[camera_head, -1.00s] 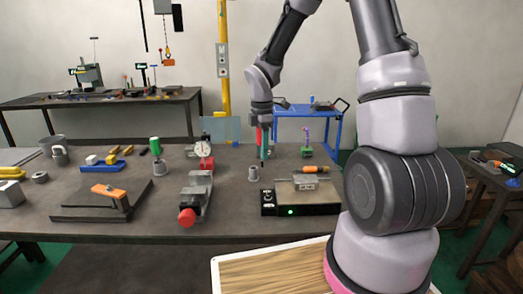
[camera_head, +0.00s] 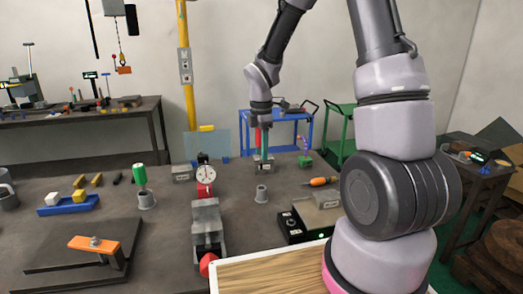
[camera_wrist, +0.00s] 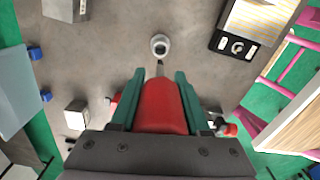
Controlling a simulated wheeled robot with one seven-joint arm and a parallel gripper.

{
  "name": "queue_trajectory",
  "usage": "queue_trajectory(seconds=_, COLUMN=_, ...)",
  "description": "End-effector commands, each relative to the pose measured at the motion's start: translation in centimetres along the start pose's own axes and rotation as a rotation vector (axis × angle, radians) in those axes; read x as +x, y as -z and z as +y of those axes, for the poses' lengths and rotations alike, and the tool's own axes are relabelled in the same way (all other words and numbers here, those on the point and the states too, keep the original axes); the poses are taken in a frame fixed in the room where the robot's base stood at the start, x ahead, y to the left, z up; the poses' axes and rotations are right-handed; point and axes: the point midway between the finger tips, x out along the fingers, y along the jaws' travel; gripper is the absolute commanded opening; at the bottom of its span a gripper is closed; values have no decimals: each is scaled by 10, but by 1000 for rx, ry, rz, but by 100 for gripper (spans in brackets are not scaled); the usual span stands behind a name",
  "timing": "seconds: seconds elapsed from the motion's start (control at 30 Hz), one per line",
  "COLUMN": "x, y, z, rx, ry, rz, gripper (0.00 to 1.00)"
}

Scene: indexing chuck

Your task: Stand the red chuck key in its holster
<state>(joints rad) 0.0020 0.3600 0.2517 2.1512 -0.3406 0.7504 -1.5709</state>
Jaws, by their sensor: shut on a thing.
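The red chuck key (camera_wrist: 162,108) is held between the green fingers of my gripper (camera_wrist: 158,95). In the wrist view its red handle fills the gap and its thin shank points toward a small grey cup (camera_wrist: 160,46), which looks like the holster. In the head view my gripper (camera_head: 264,152) hangs above the far part of the bench, with a little red showing beside the fingers. The grey cup (camera_head: 261,194) stands upright below and nearer the camera, apart from the key. The key's lower end is hard to see there.
A green-handled tool (camera_head: 139,175) stands in another grey cup (camera_head: 147,200) at left. A dial gauge (camera_head: 206,175) and vise (camera_head: 207,222) stand left of the holster. A control box (camera_head: 291,225) and an orange-handled tool (camera_head: 322,181) lie right. Bare bench surrounds the cup.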

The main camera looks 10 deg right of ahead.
Motion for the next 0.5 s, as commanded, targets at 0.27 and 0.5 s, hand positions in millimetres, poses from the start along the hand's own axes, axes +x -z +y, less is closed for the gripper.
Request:
queue_trajectory(seconds=0.27, x=15, y=0, z=0, rx=-1, ry=2, rz=0, gripper=0)
queue_trajectory(seconds=0.5, x=38, y=0, z=0, rx=0, ry=2, rz=0, gripper=0)
